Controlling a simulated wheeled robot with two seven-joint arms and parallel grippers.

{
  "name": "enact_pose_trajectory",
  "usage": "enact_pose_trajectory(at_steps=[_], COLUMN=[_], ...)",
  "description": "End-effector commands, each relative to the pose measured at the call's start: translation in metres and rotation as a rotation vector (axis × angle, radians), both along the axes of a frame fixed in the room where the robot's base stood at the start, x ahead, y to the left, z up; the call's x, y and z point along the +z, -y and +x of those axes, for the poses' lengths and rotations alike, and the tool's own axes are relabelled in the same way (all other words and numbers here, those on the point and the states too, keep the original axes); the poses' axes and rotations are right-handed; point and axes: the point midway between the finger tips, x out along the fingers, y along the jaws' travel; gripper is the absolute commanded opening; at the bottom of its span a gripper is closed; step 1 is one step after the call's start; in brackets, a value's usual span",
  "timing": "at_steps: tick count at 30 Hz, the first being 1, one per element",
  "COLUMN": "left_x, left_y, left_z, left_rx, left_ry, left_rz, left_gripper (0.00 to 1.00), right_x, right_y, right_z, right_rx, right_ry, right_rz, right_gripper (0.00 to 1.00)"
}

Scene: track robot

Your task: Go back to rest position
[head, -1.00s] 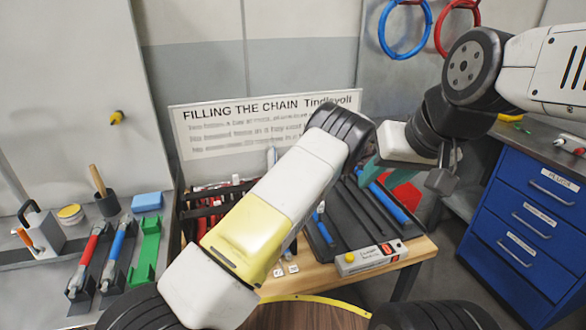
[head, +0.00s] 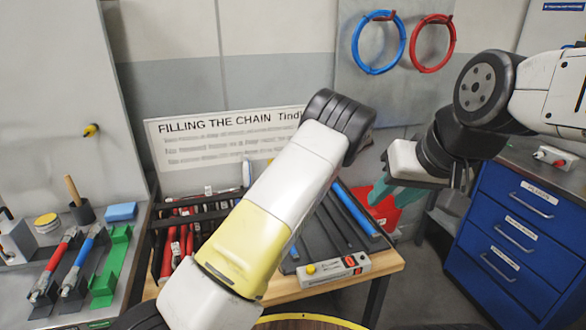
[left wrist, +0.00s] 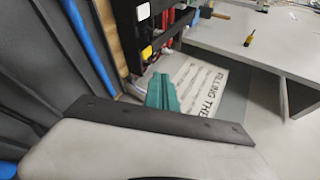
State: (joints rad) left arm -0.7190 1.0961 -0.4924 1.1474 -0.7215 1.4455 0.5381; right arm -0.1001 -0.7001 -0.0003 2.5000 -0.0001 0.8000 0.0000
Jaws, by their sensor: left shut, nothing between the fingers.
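My left arm, white with a yellow section, crosses the middle of the head view over the workbench (head: 388,272). Its gripper is hidden there. In the left wrist view the teal fingers of my left gripper (left wrist: 163,92) are together, with nothing between them, in front of the sign. My right arm comes in from the right in the head view. My right gripper (head: 382,191), with teal fingers, hangs in front of a red patch at the bench's right end. Its fingers overlap, so its opening is unclear.
The bench holds a tray of red tools (head: 178,250), dark trays with blue rods (head: 357,212) and a power strip (head: 333,271). A sign (head: 225,140) stands behind. A blue drawer cabinet (head: 515,225) is at right. A side table at left carries tools and a green holder (head: 110,268).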

Motion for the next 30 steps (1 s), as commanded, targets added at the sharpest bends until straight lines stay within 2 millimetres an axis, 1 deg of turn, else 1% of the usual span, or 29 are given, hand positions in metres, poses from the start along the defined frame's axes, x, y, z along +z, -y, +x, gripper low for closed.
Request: enact_pose_trajectory(at_steps=[2, 5, 8, 9, 11, 14, 15, 19, 23, 24, 26, 30], left_x=[0.004, 0.014, 0.029, 0.035, 0.046, 0.063, 0.070, 0.093, 0.115, 0.122, 0.131, 0.149], left_y=[-0.005, -0.019, -0.041, -0.050, -0.061, -0.077, -0.081, -0.093, -0.098, -0.099, -0.099, -0.097], left_z=[-0.001, -0.009, -0.024, -0.033, -0.048, -0.074, -0.086, -0.125, -0.167, -0.181, -0.201, -0.251], left_rx=[0.007, 0.027, 0.053, 0.063, 0.072, 0.076, 0.075, 0.055, 0.020, 0.008, -0.015, -0.076], left_ry=[-0.003, -0.018, -0.042, -0.052, -0.063, -0.069, -0.068, -0.046, -0.005, 0.013, 0.041, 0.121], left_rz=[-0.015, -0.079, -0.197, -0.255, -0.346, -0.492, -0.548, -0.719, -0.873, -0.914, -0.974, -1.091], left_gripper=[0.00, 0.00, 0.00, 0.00, 0.00, 0.00, 0.00, 0.00, 0.00, 0.00, 0.00, 0.00], right_x=[0.000, 0.000, 0.000, 0.000, 0.000, 0.000, 0.000, 0.000, 0.000, 0.000, 0.000, 0.000], right_y=[0.000, 0.000, 0.000, 0.000, 0.000, 0.000, 0.000, 0.000, 0.000, 0.000, 0.000, 0.000], right_z=[0.000, 0.000, 0.000, 0.000, 0.000, 0.000, 0.000, 0.000, 0.000, 0.000, 0.000, 0.000], right_rx=[0.000, 0.000, 0.000, 0.000, 0.000, 0.000, 0.000, 0.000, 0.000, 0.000, 0.000, 0.000], right_ry=[0.000, 0.000, 0.000, 0.000, 0.000, 0.000, 0.000, 0.000, 0.000, 0.000, 0.000, 0.000], right_rz=[0.000, 0.000, 0.000, 0.000, 0.000, 0.000, 0.000, 0.000, 0.000, 0.000, 0.000, 0.000], right_gripper=[0.36, 0.36, 0.36, 0.36, 0.36, 0.36, 0.36, 0.36, 0.36, 0.36, 0.36, 0.36])
